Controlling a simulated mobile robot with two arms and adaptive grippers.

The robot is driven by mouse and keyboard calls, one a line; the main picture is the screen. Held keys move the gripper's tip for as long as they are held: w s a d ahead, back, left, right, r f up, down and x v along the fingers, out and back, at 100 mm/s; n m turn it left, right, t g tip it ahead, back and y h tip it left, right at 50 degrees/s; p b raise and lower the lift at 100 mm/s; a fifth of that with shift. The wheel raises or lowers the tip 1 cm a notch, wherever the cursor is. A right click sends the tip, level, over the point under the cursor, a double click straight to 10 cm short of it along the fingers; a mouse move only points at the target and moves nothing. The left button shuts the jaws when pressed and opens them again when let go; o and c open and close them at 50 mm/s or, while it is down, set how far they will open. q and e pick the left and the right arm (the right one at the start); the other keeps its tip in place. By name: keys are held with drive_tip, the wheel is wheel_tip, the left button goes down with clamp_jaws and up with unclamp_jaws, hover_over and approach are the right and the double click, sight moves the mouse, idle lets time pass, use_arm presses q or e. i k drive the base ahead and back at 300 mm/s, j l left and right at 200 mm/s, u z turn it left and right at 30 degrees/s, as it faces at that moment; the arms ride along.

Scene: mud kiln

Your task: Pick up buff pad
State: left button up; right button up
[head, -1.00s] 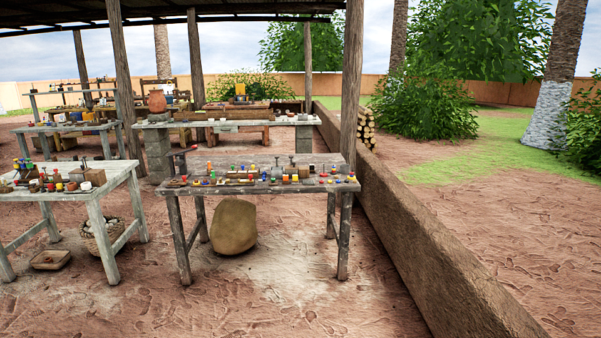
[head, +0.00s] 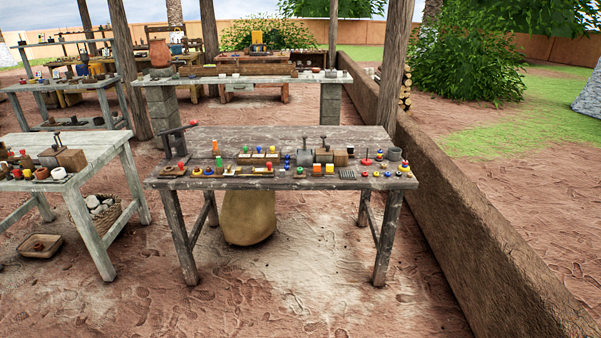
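The buff pad cannot be told apart with certainty at this distance. Many small items stand on the dark wooden table (head: 230,145) in the middle of the head view, among them coloured pieces, small trays and dark stamp-like tools (head: 323,153). A second, paler table (head: 112,147) at the left holds more small items, with a brown block (head: 71,160) and a white piece (head: 58,173) near its right end. Neither of my grippers shows in the head view.
A large tan stone or sack (head: 248,218) sits under the middle table. A low mud wall (head: 470,225) runs along the right. The dirt in front is open.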

sight(317, 172)
drive_tip(key=i+l+u, duration=0.25)
drive_tip(key=i, duration=0.15)
drive_tip(key=i+l+u, duration=0.25)
drive_tip(key=i, duration=0.2)
